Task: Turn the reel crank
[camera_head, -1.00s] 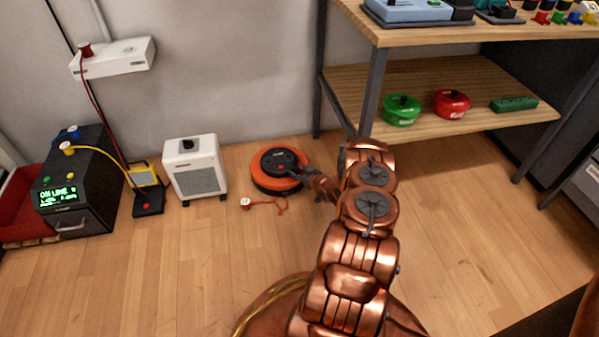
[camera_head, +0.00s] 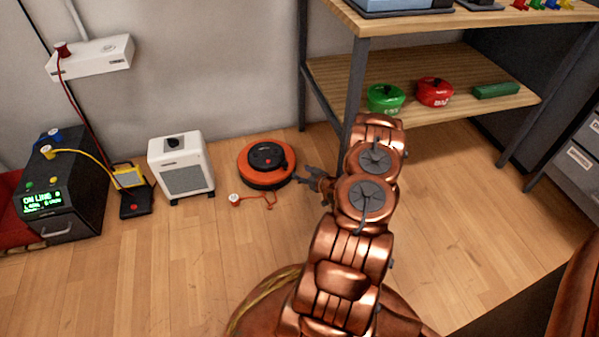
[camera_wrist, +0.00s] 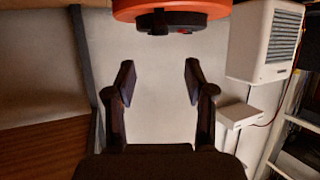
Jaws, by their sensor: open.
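The orange reel (camera_head: 267,163) with a black top lies on the wooden floor near the wall, with a small dark crank knob on its top. A red cord runs from it to a white plug (camera_head: 234,198) on the floor. My gripper (camera_head: 305,176) is just right of the reel, apart from it. In the wrist view the reel (camera_wrist: 172,10) shows at the top edge, partly cut off, beyond the fingertips. My gripper (camera_wrist: 160,80) is open there, with nothing between its fingers.
A white heater-like box (camera_head: 183,167) stands left of the reel. A black unit with a lit display (camera_head: 62,188) is farther left. The floor in front is clear.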

